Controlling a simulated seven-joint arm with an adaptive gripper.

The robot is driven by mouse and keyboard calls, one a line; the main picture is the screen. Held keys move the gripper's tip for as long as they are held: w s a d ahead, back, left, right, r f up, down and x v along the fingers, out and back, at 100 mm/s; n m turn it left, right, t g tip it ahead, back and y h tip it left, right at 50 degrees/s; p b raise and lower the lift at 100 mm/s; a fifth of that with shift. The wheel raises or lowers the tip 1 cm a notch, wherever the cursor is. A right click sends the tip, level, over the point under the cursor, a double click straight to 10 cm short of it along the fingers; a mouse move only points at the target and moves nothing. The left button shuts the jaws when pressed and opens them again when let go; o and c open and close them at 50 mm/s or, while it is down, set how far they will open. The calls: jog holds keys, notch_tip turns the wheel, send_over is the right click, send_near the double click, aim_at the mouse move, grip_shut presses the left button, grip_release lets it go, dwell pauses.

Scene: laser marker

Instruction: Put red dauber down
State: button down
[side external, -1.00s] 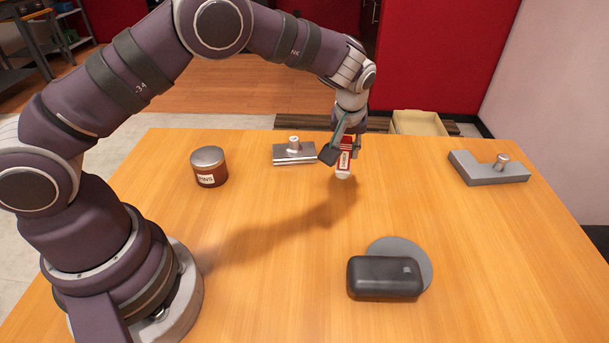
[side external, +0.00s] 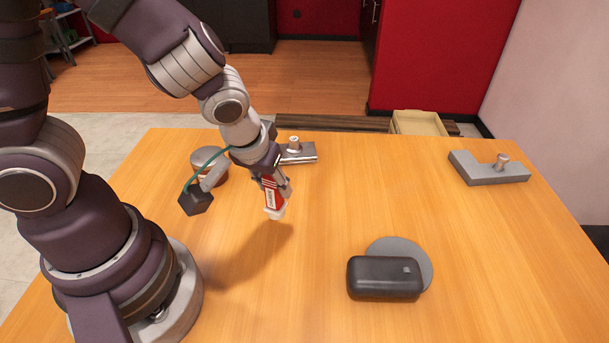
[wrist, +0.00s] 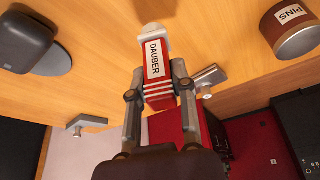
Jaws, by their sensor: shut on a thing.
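The red dauber (side external: 271,196) has a white label and a white tip. My gripper (side external: 276,184) is shut on it and holds it above the table, tilted, with the white tip pointing down. Its shadow lies on the wood apart from it. In the wrist view the dauber (wrist: 156,62) sits between the two fingers of my gripper (wrist: 158,88), and its label reads DAUBER.
The wooden table (side external: 330,235) is clear in the middle. A dark case (side external: 384,278) lies on a grey disc (side external: 425,262). The pins tin (side external: 207,158) and a metal block (side external: 300,153) stand behind my gripper. A grey fixture (side external: 487,172) is at right.

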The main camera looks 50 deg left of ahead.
jog(key=s+d+r+m+g+h, duration=0.3)
jog(key=d+m, duration=0.4)
jog(key=m, duration=0.9)
jog(key=s+d+r+m+g+h, duration=0.15)
jog(key=s+d+m+g, duration=0.35)
jog(key=m, duration=1)
jog(key=shift+m+t+h, duration=0.3)
jog(key=shift+m+h, duration=0.05)
jog(key=shift+m, duration=0.15)
jog(key=f, duration=0.6)
jog(key=d+f, duration=0.1)
jog(key=f, duration=0.2)
jog(key=shift+s, duration=0.4)
jog(key=c, duration=0.9)
grip_release()
jog(key=shift+c, duration=0.2)
jog(key=shift+r, duration=0.1)
